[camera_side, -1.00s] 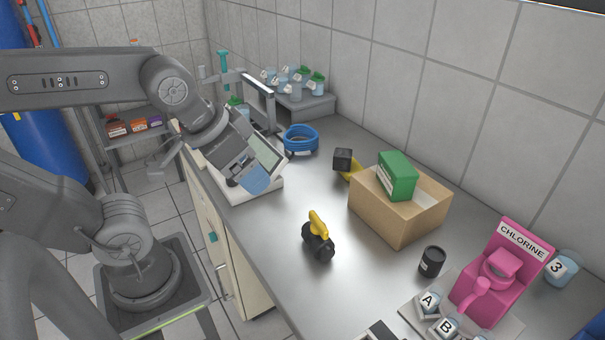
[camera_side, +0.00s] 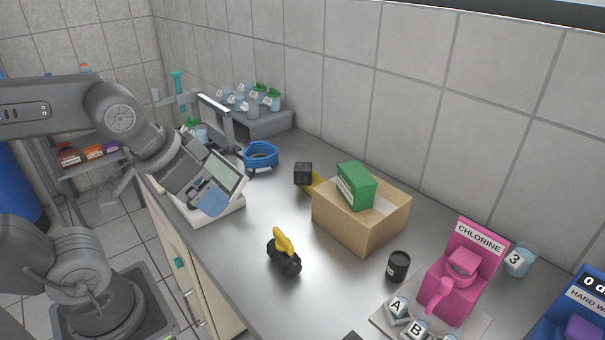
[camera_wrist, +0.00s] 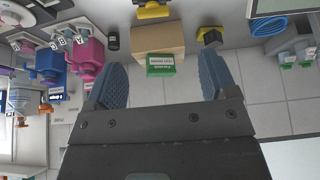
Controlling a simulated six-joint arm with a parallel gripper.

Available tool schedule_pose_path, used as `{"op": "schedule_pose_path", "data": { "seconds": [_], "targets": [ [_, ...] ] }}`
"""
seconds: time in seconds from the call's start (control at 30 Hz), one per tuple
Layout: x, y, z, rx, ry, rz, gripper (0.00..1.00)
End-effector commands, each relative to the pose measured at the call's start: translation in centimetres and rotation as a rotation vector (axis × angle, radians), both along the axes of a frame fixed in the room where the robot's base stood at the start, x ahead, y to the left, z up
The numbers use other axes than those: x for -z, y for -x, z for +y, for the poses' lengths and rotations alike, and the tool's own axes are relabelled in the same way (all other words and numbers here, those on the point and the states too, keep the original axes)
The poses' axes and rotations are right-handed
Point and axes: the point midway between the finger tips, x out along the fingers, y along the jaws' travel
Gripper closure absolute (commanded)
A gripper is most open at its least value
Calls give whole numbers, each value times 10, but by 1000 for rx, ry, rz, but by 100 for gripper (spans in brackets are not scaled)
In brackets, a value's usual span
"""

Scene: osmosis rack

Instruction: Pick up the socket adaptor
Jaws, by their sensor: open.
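Two black-and-yellow fittings lie on the grey bench, and I cannot tell for sure which is the socket adaptor. One is a black body with a yellow lever-like top (camera_side: 284,254), in the open middle of the bench; it shows at the top edge of the wrist view (camera_wrist: 152,11). The other is a black block with a yellow part (camera_side: 303,174), left of the cardboard box; it also shows in the wrist view (camera_wrist: 210,37). My gripper (camera_side: 214,200) is above the bench's left part, apart from both. In the wrist view its blue fingers (camera_wrist: 163,76) are wide apart with nothing held.
A cardboard box (camera_side: 348,229) with a green carton (camera_side: 356,185) stands right of the fittings. A black pot (camera_side: 398,265) and pink chlorine unit (camera_side: 465,270) are further right. A blue ring (camera_side: 261,155) lies behind my gripper. The bench around the front fitting is clear.

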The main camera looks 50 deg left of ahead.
Motion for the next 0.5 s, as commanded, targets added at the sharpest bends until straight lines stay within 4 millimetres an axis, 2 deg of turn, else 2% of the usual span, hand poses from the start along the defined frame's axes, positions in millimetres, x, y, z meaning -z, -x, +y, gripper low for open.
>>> {"op": "schedule_pose_path", "data": {
  "seconds": [0.33, 0.43, 0.5],
  "targets": [
    [-2, -5, 1, -13, 1, 3, 17],
    [-9, -22, 6, -57, 4, 16, 17],
    [-15, -42, 12, -108, 8, 29, 17]
  ]
}}
